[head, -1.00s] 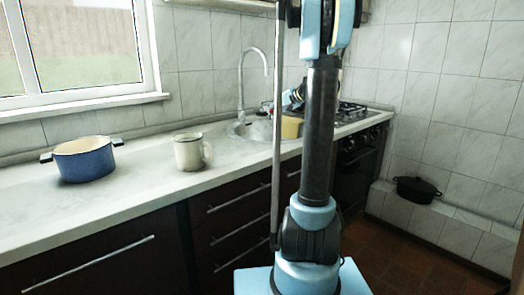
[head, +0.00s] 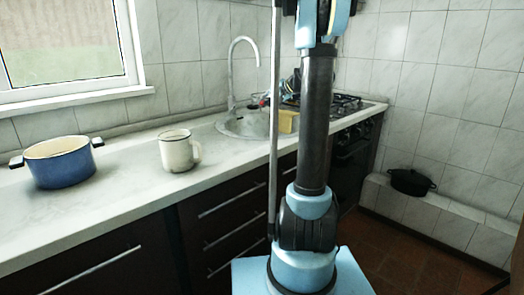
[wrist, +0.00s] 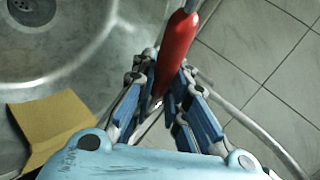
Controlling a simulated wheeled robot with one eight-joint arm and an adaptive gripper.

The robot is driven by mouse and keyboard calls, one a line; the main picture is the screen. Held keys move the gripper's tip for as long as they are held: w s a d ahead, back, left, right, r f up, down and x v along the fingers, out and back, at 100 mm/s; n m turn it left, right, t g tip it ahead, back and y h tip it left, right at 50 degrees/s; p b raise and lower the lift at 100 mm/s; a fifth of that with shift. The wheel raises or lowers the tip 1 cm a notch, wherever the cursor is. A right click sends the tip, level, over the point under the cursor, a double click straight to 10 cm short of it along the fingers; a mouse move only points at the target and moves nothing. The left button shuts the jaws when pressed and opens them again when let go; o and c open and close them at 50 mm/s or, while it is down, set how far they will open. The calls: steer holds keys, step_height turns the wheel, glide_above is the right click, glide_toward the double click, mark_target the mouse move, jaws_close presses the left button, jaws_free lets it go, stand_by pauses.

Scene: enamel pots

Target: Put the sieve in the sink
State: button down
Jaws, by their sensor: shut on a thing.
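My gripper (wrist: 168,105) is shut on the red handle of the sieve (wrist: 175,50). The handle points up and away in the wrist view, with a thin metal rod at its far end. The sieve's bowl is not clearly seen. In the head view a small red bit of the sieve (head: 265,97) shows above the sink (head: 228,127), left of my arm, which hides most of my gripper. The steel sink basin (wrist: 85,55) with its drain fills the left of the wrist view.
A yellow block (head: 287,121) is at the sink's right side. The tall tap (head: 231,75) rises behind the basin. A white mug (head: 177,153) and a blue pot (head: 62,168) stand on the counter to the left. A stove (head: 345,104) is to the right.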

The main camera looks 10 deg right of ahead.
steer(key=shift+f, duration=2.7)
steer(key=c, duration=1.5)
jaws_free()
steer(key=shift+s, duration=0.1)
